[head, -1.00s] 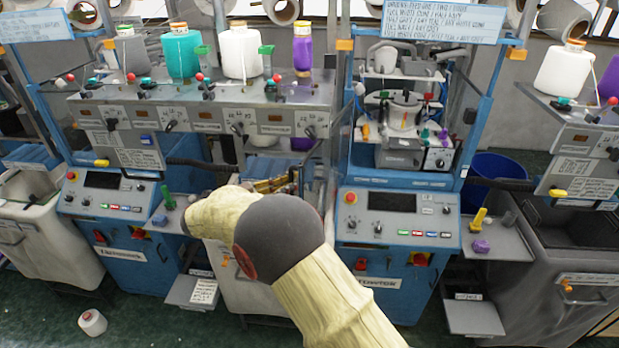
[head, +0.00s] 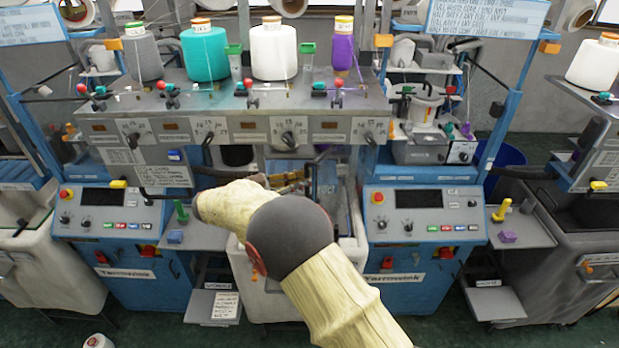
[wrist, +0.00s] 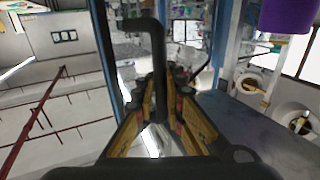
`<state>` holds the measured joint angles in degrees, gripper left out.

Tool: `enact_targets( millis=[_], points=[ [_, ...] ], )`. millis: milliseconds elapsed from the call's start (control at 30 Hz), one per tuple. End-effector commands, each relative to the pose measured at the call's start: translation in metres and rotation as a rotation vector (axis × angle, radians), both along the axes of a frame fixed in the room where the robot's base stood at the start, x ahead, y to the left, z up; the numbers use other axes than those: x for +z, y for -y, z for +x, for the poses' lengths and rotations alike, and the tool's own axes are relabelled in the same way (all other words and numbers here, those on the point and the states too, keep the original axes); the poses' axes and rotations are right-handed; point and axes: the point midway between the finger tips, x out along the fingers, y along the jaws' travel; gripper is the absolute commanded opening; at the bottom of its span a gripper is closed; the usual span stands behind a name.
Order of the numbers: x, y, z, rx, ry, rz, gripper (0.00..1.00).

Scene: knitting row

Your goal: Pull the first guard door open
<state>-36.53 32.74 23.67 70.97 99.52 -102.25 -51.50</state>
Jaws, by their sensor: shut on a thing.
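My gripper (head: 290,183) reaches into the middle machine bay, below the grey yarn shelf. In the wrist view my gripper (wrist: 160,110) has its two yellow-sided fingers closed on a black bar handle (wrist: 157,65), which runs up between them and bends left at its top. A blue upright frame edge (wrist: 106,65) stands just left of the handle. The handle seems to belong to the guard door, but the clear door panel is hard to make out. In the head view my arm hides much of the bay and the grip itself.
Yarn cones, including a teal one (head: 205,52), stand on the shelf (head: 230,95) above. Blue control cabinets flank the bay, with a left panel (head: 105,208) and a right panel (head: 420,212). A small side tray (head: 515,228) sticks out right. A white cone (head: 98,341) lies on the floor.

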Motion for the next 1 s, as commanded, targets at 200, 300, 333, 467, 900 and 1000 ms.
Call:
enact_targets(
  millis=[200,300,333,467,900,1000],
  points=[
    [-0.0004,-0.0003,-0.0001,0.000,-0.001,0.001,0.00],
    [-0.0002,-0.0002,-0.0001,0.000,-0.001,0.001,0.12],
    [-0.0002,-0.0001,0.0000,0.000,-0.001,0.001,0.13],
    [0.0000,0.0000,0.0001,0.000,0.000,0.001,0.21],
    [0.0002,-0.0011,-0.0002,0.000,0.001,0.001,0.28],
    [0.0003,-0.0076,-0.0025,0.001,0.001,0.000,0.28]
  ],
)
